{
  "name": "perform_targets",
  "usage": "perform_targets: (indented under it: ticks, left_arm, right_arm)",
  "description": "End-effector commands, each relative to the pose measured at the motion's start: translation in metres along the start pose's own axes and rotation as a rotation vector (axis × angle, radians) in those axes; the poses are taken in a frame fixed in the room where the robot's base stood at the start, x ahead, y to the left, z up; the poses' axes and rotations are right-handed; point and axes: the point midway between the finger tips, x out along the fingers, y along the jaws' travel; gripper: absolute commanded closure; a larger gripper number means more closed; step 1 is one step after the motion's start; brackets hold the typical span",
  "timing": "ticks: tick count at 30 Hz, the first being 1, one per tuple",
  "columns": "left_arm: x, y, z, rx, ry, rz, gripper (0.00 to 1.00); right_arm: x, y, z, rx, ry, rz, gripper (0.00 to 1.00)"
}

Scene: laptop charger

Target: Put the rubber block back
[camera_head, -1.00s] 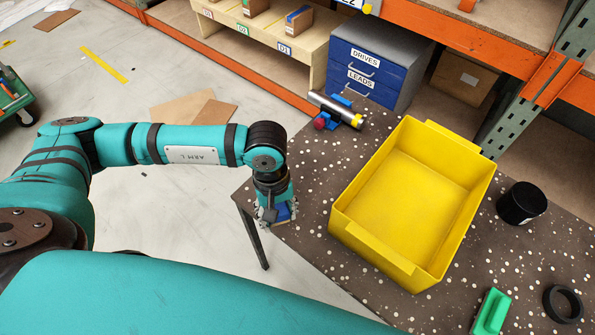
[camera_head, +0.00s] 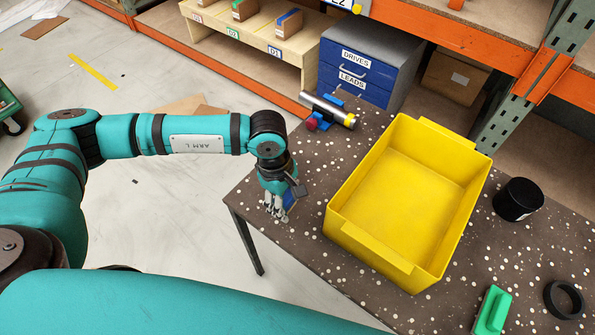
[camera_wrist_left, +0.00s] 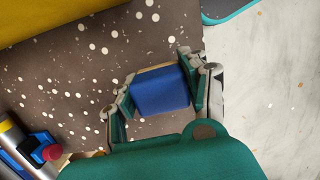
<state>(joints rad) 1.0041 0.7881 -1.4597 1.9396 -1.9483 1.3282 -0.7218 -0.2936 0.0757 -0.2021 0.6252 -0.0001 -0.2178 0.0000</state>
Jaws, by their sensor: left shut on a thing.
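The rubber block, a blue block with a tan edge, is held in my left gripper (camera_head: 277,208). In the head view only a small blue part of the block (camera_head: 288,199) shows beside the fingers. In the left wrist view the block (camera_wrist_left: 160,92) sits between the two fingers of the left gripper (camera_wrist_left: 158,86), which is shut on it. The gripper points down at the left edge of the speckled table (camera_head: 305,238), left of the yellow bin. I cannot tell whether the block touches the table. My right gripper is not in view.
An empty yellow bin (camera_head: 410,195) stands on the table. A silver cylinder on a blue holder (camera_head: 328,110) lies behind the gripper. A black pot (camera_head: 518,200), green handled block (camera_head: 492,310) and black ring (camera_head: 564,300) are at right. Blue drawers (camera_head: 362,65) and a wooden rack (camera_head: 255,35) stand behind.

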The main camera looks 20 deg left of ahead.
Motion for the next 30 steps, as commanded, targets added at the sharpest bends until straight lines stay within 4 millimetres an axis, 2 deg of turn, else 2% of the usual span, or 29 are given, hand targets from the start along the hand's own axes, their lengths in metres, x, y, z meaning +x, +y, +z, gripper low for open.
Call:
perform_targets:
  ticks: [1,6,10,16,19,24,30]
  left_arm:
    - [-0.003,0.015,-0.005,-0.004,0.001,0.003,0.9]
    - [-0.001,0.055,-0.02,-0.002,0.001,0.002,0.9]
    - [0.002,0.076,-0.029,-0.002,0.0,0.001,0.9]
    - [0.003,0.091,-0.035,0.001,0.0,0.001,0.9]
    - [0.003,0.106,-0.04,-0.002,0.0,0.002,0.9]
    - [0.029,0.103,-0.044,0.0,-0.001,-0.001,0.9]
    - [0.035,0.104,-0.045,0.002,0.0,0.001,0.9]
  right_arm:
    - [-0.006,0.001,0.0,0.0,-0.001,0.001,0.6]
    - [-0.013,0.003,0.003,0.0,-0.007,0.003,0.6]
    - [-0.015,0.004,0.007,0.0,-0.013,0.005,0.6]
    - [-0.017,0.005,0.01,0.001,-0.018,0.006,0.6]
    - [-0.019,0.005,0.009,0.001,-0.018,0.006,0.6]
    - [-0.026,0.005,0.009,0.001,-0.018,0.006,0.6]
    - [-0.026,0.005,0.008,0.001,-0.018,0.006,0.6]
